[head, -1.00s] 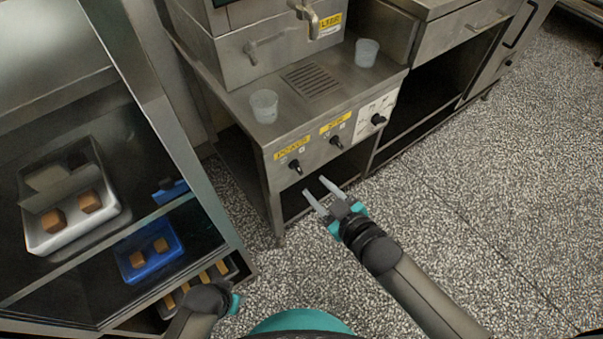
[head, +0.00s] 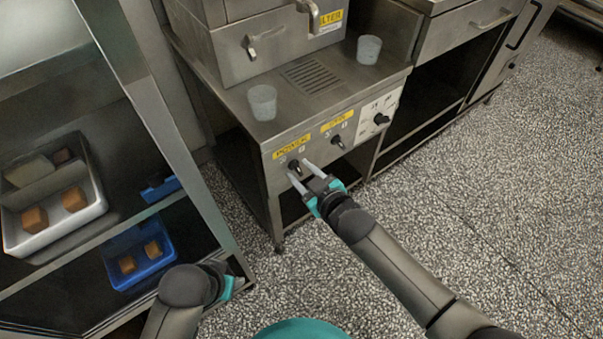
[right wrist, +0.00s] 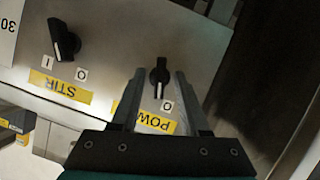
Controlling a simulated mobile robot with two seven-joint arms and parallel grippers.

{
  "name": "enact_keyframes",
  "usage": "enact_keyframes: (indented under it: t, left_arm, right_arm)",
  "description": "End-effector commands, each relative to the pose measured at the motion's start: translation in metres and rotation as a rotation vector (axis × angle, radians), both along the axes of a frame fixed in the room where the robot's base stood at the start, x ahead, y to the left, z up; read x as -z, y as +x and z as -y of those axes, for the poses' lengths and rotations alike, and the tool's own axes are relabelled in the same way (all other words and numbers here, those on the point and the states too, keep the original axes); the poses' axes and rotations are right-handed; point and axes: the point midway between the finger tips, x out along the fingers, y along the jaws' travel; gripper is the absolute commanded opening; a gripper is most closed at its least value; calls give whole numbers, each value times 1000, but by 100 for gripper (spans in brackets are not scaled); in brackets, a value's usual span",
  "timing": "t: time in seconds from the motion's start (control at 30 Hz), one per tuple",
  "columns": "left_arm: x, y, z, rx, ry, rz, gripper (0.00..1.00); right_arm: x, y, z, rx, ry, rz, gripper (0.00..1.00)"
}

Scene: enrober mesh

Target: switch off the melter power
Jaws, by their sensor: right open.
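The melter's front panel (head: 316,150) holds a black power knob (head: 294,165) under a yellow label at its left end. In the right wrist view the power knob (right wrist: 161,76) appears upside down, its white mark toward the label side, near the "0". My right gripper (head: 303,172) is open in front of the panel, its two fingers on either side of the power knob; I cannot tell if they touch it. My left gripper (head: 228,284) is low near the rack, and its fingers are hidden.
A stir knob (head: 337,141) and a dial (head: 381,119) sit right of the power knob. Two clear cups (head: 262,103) (head: 368,50) stand on the counter. A rack at left holds a white tray (head: 95,210) and a blue tray (head: 172,258). Speckled floor at right is clear.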

Motion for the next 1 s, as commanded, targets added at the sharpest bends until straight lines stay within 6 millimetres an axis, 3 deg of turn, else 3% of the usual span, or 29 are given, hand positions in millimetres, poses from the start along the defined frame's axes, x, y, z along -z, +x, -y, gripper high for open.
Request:
enact_keyframes:
  t: [0.3, 0.7, 1.0]
  left_arm:
    - [-2, 1, 0, 0, -1, 3, 50]
    - [-2, 1, 0, 0, -1, 4, 50]
    - [-2, 0, 0, 0, -1, 4, 50]
  right_arm:
    - [0, 1, -1, -1, 1, -1, 45]
    - [1, 1, -1, -1, 0, -1, 1]
    - [1, 0, -1, -1, -6, 4, 0]
